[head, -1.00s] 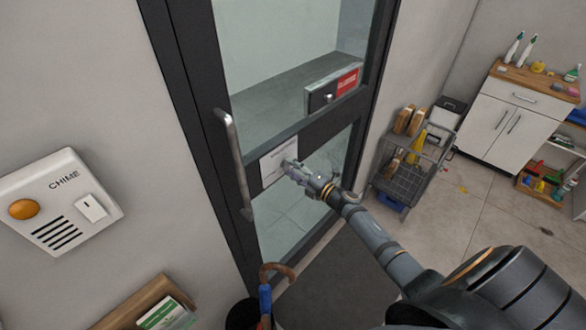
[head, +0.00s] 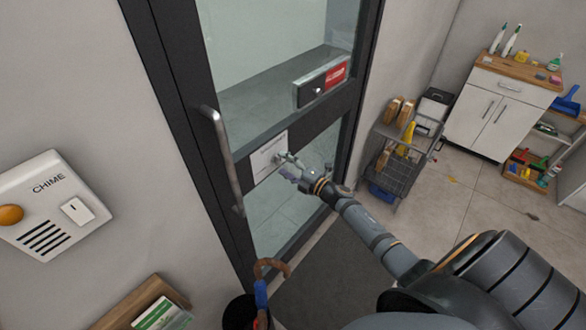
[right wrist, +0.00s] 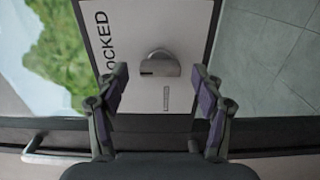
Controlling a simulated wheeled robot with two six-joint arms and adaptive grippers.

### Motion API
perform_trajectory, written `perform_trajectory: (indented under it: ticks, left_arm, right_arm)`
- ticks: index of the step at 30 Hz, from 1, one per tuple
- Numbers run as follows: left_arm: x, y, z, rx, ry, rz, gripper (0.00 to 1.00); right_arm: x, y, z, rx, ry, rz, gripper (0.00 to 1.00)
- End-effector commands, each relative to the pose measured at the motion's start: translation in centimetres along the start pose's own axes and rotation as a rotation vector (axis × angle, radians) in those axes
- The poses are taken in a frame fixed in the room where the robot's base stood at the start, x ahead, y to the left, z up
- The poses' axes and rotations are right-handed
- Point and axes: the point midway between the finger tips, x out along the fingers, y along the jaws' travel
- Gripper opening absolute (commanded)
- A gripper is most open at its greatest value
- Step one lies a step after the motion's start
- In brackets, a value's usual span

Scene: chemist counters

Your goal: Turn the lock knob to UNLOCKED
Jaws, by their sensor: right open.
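The lock knob (right wrist: 160,66) is a small grey half-round turn piece on a white plate (right wrist: 150,22) on the door. Its flat side faces the bottom of the right wrist view and carries a short dark mark. In the head view my right gripper (head: 285,163) covers part of the plate (head: 266,157). My left gripper is out of view.
A vertical door handle (head: 222,155) is left of the plate. A box with a red label (head: 336,73) is on the door above. A chime panel (head: 50,205) is on the left wall. A cart (head: 392,170) stands right of the door, before a white cabinet (head: 490,120).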

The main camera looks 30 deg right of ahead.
Motion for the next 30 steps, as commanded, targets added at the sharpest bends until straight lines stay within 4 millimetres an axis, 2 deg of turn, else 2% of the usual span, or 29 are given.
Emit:
perform_trajectory:
  ticks: [9,15,20,30]
  left_arm:
    - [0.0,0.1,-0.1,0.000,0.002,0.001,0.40]
    - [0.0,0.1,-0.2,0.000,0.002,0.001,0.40]
    - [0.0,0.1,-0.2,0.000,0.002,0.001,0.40]
    - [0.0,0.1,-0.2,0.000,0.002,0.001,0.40]
  right_arm:
    - [-7.5,-0.2,-0.1,-0.002,0.003,-0.008,0.68]
    - [-10.5,-0.2,-0.1,-0.001,0.003,-0.005,0.68]
    - [-11.3,-0.1,0.0,0.001,0.001,-0.003,0.68]
    - [-11.3,-0.1,0.0,0.001,0.000,-0.002,0.68]
